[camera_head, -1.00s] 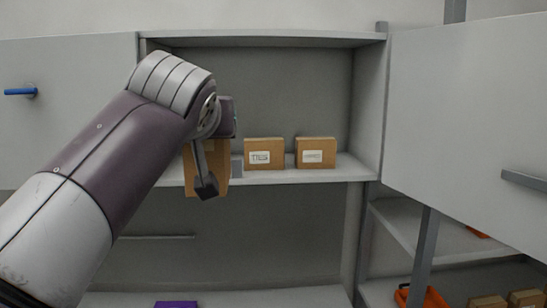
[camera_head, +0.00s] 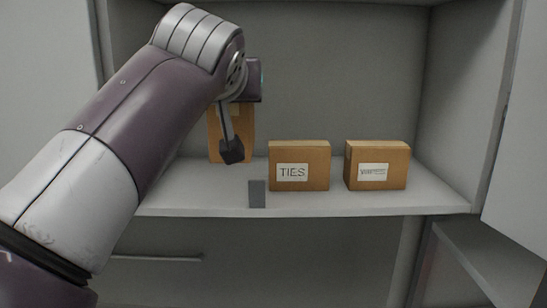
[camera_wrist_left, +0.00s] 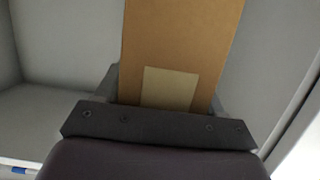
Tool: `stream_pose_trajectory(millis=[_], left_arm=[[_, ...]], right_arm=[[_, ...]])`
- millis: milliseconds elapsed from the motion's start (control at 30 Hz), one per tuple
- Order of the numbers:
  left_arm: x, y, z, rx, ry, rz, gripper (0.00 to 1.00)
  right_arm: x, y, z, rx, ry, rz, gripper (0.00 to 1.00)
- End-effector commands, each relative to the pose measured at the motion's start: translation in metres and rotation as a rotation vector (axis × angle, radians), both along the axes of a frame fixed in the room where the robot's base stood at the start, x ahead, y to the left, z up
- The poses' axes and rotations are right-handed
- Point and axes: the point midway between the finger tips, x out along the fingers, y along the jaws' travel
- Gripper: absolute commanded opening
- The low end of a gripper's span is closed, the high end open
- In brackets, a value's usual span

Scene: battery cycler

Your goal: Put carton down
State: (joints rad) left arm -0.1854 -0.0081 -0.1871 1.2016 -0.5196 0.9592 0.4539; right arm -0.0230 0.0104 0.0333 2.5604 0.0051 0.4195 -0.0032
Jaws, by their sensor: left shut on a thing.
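My left gripper (camera_head: 232,148) is shut on a brown carton (camera_head: 216,138) over the left part of the cabinet shelf (camera_head: 420,194). The carton is partly hidden behind the gripper finger and wrist. Its bottom edge shows near the shelf; I cannot tell whether it touches. In the left wrist view the carton (camera_wrist_left: 182,40) stands up between the jaws, with a pale label patch (camera_wrist_left: 170,88) near them. My right gripper is not in view.
A carton labelled TIES (camera_head: 310,160) stands on the shelf just right of the held carton. Another labelled carton (camera_head: 385,160) stands further right. A small grey block (camera_head: 257,194) is at the shelf's front edge. An open door (camera_head: 515,150) is at the right.

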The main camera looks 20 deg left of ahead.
Motion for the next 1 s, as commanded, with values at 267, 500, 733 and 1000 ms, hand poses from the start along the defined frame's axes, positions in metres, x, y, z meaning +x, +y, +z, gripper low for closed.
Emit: stream_pose_trajectory(millis=[267, 500, 733, 1000], left_arm=[[0.030, 0.043, -0.029, -0.001, 0.004, 0.008, 0.25], [0.063, 0.084, -0.059, 0.000, 0.003, 0.003, 0.25], [0.070, 0.094, -0.086, 0.000, 0.004, 0.002, 0.25], [0.071, 0.093, -0.110, 0.001, -0.001, 0.001, 0.25]], right_arm=[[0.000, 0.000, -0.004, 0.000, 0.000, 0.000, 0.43], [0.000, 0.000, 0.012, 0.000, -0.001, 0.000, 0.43], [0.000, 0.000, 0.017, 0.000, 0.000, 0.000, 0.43], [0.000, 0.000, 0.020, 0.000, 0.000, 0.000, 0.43]])
